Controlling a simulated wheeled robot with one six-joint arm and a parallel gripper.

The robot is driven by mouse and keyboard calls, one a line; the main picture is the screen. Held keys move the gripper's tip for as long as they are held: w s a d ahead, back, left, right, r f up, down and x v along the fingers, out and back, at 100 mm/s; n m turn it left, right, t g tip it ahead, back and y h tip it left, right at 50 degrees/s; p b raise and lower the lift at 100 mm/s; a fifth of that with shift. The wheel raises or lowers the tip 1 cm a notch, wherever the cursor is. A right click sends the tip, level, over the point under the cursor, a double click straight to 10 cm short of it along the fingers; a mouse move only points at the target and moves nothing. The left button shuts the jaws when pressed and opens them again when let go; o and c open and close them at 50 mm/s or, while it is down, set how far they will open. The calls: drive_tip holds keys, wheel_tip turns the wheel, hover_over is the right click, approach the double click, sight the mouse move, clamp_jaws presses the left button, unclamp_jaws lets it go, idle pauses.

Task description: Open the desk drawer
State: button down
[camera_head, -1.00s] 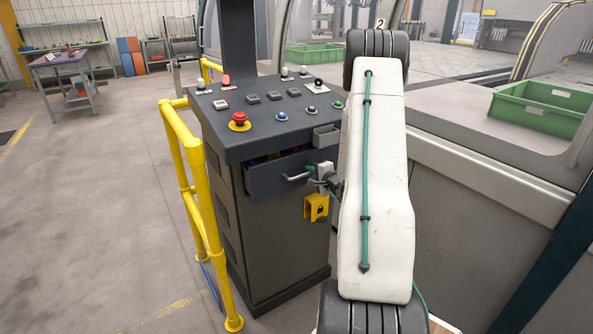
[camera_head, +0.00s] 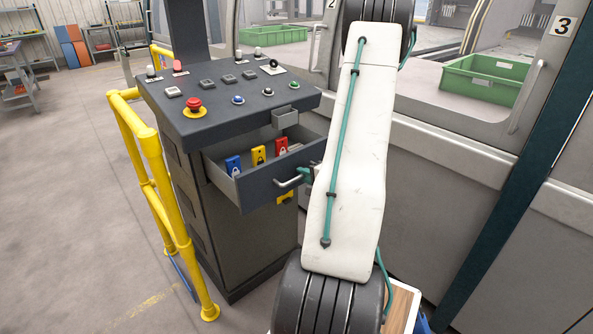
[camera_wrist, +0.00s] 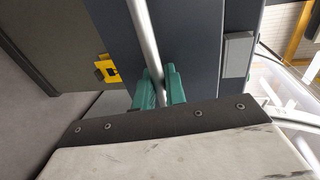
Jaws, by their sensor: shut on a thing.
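The desk drawer (camera_head: 258,187) in the grey control desk (camera_head: 200,130) is pulled well out. Blue, yellow and red padlock-like items show inside it. The drawer's metal bar handle (camera_head: 290,181) is on its front, and it also crosses the wrist view (camera_wrist: 147,45). My gripper (camera_head: 307,175) is at the right end of the visible handle, partly hidden by my white arm. In the wrist view, the green fingers (camera_wrist: 160,88) are on both sides of the handle, shut on it.
A yellow guard rail (camera_head: 155,170) stands left of the desk. A red emergency button (camera_head: 194,105) and several other buttons are on the desk top. A machine wall with a green crate (camera_head: 487,80) is at right. Floor at left is clear.

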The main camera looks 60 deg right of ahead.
drive_tip(key=shift+v, duration=0.8)
drive_tip(key=shift+f, duration=0.15)
drive_tip(key=c, duration=1.5)
unclamp_jaws()
drive_tip(key=shift+d, duration=0.1)
drive_tip(key=shift+c, duration=0.2)
drive_tip(key=v, duration=0.8)
